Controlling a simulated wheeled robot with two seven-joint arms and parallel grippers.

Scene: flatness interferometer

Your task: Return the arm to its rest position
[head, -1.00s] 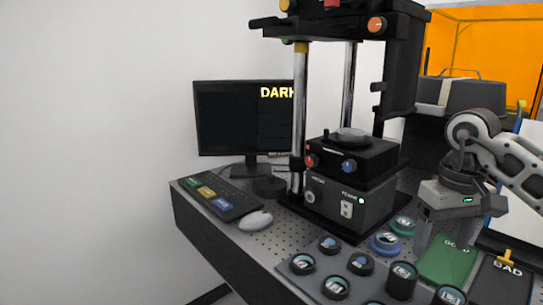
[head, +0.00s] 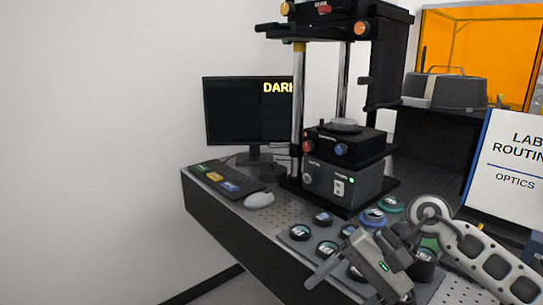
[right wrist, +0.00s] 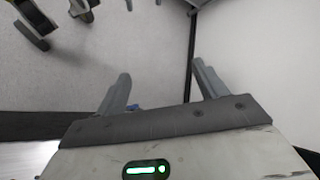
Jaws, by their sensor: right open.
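My right arm comes in from the right in the head view, over the front of the optics table (head: 225,225). My right gripper (head: 335,290) is tilted, with its fingers towards the lower left, in front of the lens pucks. In the right wrist view, the fingers of this gripper (right wrist: 161,82) stand wide apart with nothing between them. Beyond them are a pale wall and floor. My left gripper cannot be made out in the head view.
Several lens pucks (head: 300,232) lie in front, partly behind my arm. A white sign (head: 515,165) is at right. The left side is clear.

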